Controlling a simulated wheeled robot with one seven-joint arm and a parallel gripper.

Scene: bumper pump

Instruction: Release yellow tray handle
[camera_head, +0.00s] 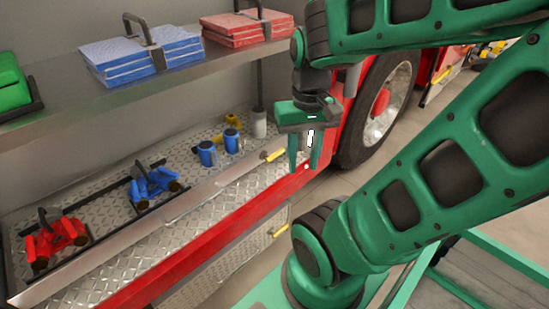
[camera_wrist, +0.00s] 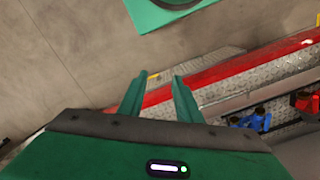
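A yellow handle (camera_head: 273,155) sits at the right end of the metal front edge of the diamond-plate tray (camera_head: 100,268). A second yellow handle (camera_head: 280,231) is lower, on the panel below the red sill. My gripper (camera_head: 304,169) points down, just right of the upper handle and apart from it in the picture. Its two green fingers are spread with nothing seen between them. In the wrist view my gripper (camera_wrist: 160,78) also shows its fingers apart. A small yellow piece (camera_wrist: 153,76) shows beyond the fingertips; I cannot tell which handle it is.
Blue fittings (camera_head: 154,184), red fittings (camera_head: 55,238) and blue cylinders (camera_head: 207,153) stand on the tray. A shelf (camera_head: 60,103) above holds folded blue (camera_head: 140,55) and red (camera_head: 245,27) stacks. A wheel (camera_head: 385,105) is at the right. Open floor lies in front.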

